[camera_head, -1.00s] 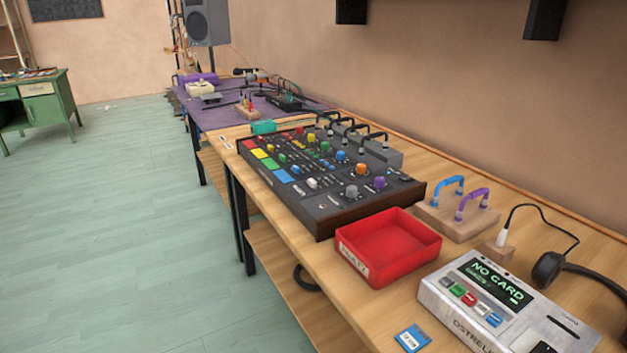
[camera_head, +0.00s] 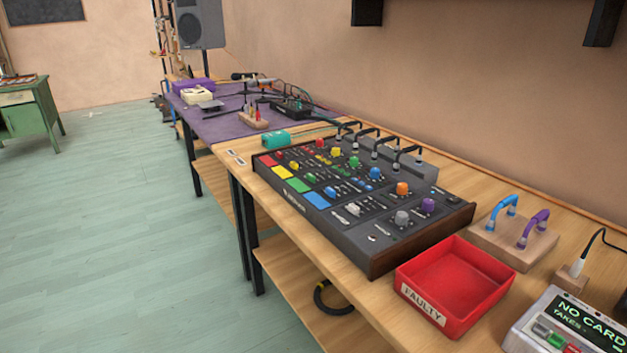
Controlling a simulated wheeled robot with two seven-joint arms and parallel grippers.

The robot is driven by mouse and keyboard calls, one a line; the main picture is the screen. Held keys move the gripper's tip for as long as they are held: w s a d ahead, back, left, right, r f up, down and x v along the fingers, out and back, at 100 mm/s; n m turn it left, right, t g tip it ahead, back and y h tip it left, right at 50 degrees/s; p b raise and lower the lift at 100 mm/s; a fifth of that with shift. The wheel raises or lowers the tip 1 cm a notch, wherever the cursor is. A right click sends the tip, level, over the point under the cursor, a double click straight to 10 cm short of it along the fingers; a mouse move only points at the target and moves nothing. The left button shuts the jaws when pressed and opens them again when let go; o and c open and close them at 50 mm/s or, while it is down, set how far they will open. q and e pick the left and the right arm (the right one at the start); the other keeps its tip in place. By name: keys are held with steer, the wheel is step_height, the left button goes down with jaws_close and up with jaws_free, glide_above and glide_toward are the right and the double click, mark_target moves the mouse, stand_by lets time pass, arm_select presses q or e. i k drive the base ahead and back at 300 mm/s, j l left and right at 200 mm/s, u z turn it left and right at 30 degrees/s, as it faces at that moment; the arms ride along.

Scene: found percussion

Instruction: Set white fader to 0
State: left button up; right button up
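The mixing console (camera_head: 400,235) is a dark box with wooden ends on the wooden workbench. It carries rows of coloured knobs and red, yellow, green and blue pads on its left side. A white control (camera_head: 354,209) sits near its front middle, left of the grey knob (camera_head: 402,218). It is too small to tell whether this is the white fader or a knob, and I cannot read any setting. Neither of my grippers is in view.
A red tray (camera_head: 455,288) labelled "FAULTY" stands right of the console. A purple-covered table (camera_head: 225,124) stands behind. The green floor (camera_head: 130,240) at left is clear.

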mark_target(355, 210)
steer(key=i+j+z, duration=0.35)
steer(key=j, duration=0.3)
steer(key=i+j+z, duration=0.2)
steer(key=j, duration=0.15)
steer(key=j+z, duration=0.15)
steer(key=j, duration=0.2)
steer(key=i+j+z, duration=0.2)
steer(key=j, duration=0.2)
steer(key=k, duration=0.1)
